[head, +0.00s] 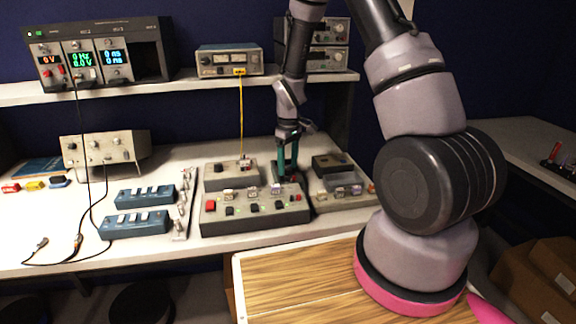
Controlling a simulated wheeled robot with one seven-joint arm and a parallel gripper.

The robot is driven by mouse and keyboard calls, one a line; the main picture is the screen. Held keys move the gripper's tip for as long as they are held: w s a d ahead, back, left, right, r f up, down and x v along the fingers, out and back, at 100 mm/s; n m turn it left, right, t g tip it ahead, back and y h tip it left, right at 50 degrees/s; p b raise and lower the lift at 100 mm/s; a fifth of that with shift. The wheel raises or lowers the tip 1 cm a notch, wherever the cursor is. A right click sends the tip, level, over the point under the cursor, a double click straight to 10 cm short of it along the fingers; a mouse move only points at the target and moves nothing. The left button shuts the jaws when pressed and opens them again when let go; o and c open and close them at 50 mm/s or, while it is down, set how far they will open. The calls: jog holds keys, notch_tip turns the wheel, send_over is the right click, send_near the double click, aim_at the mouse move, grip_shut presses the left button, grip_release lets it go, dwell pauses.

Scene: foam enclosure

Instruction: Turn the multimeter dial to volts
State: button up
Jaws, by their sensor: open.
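My gripper (285,167) points down over the bench, with its dark green fingers apart. It is just behind a grey control box (255,209) with a red button and several small switches. A small dark object (277,174) shows at the fingertips; the fingers partly hide it, and I cannot tell whether they touch it. I cannot make out for certain which thing is the multimeter, nor any dial setting. A rack instrument (99,54) with lit displays and knobs stands on the upper shelf at left.
Blue switch boxes (145,195) and a beige instrument (105,149) are further left. The shelf (190,86) overhangs the back; a yellow cable (241,115) hangs from it.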

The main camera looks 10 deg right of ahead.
jog(key=shift+f, duration=0.3)
grip_shut()
jog(key=shift+m, duration=0.3)
jog(key=m, duration=0.4)
jog(key=shift+m, duration=2.1)
